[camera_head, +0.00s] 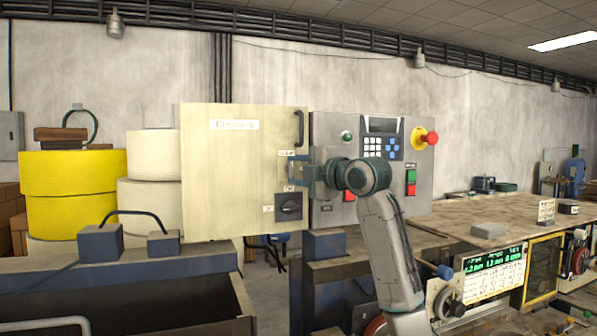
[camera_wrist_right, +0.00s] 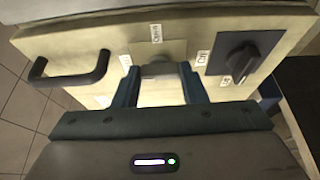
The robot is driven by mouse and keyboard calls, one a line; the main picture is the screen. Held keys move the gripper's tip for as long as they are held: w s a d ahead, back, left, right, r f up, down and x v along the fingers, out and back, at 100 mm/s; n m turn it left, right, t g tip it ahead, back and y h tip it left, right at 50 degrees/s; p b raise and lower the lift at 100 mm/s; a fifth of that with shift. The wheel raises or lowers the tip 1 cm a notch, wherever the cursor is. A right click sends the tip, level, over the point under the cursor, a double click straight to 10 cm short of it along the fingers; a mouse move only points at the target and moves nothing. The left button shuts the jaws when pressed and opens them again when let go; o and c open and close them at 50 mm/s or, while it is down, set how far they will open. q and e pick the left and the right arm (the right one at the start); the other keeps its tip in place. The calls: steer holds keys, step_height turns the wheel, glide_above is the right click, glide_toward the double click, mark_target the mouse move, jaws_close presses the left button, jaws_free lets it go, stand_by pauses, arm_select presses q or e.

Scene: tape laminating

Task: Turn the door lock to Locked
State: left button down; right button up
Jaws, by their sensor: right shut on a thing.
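The beige cabinet door (camera_head: 225,190) faces me in the head view, with the grey metal door lock (camera_wrist_right: 158,68) near its right edge. My right gripper (camera_head: 296,171) is at the lock, its two fingers (camera_wrist_right: 160,88) on either side of it, shut on it. In the head view the gripper hides most of the lock. Small white labels sit around the lock; one above it (camera_wrist_right: 155,33) seems to read Open, the others are too small to read. My left gripper is not in view.
A black rotary switch (camera_head: 289,207) is below the lock and a black handle (camera_head: 299,128) above it. To the right is a control panel with a red emergency button (camera_head: 432,138). Yellow rolls (camera_head: 70,190) stand at left; a wooden bench (camera_head: 470,225) lies at right.

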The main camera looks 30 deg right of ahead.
steer(key=o, duration=1)
steer(key=shift+s+f+b, duration=0.1)
steer(key=shift+s+b, duration=0.25)
steer(key=s+d+b, duration=0.1)
steer(key=s+b, duration=0.4)
steer(key=s, duration=0.5)
steer(key=shift+d, duration=0.25)
